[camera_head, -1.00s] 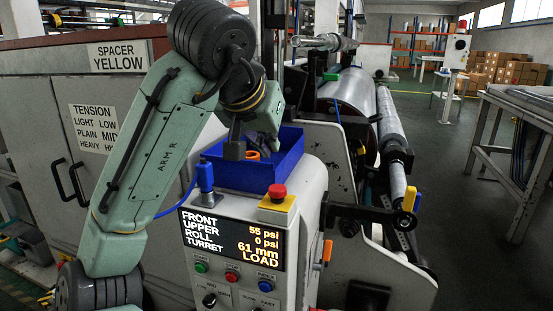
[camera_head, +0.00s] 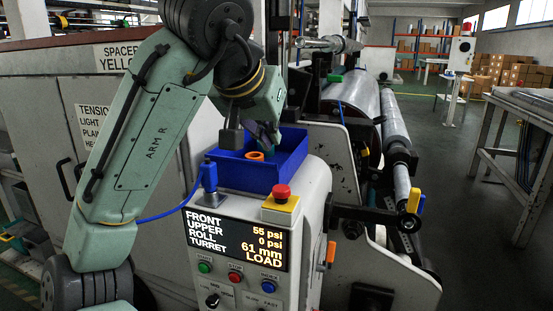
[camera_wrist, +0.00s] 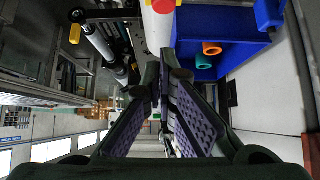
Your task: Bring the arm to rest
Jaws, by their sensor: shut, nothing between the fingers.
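My arm (camera_head: 150,135) is raised at the left of the head view, its elbow bent high and its wrist hanging above the blue bin. My gripper (camera_wrist: 165,78) shows in the wrist view with its dark, purple-padded fingers drawn together at the tips and nothing held. Its fingertips are hard to make out in the head view. The blue bin (camera_head: 230,176) sits on top of the control console. An orange ring (camera_head: 255,156) lies in it. The wrist view shows the orange ring (camera_wrist: 211,48) beside a teal ring (camera_wrist: 203,62) in the bin.
The console display (camera_head: 236,238) and a red stop button (camera_head: 282,191) are just in front of the bin. Machine rollers (camera_head: 396,125) stand to the right. A grey table (camera_head: 520,105) is at the far right, with open floor between. A cabinet (camera_head: 60,110) stands behind my arm.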

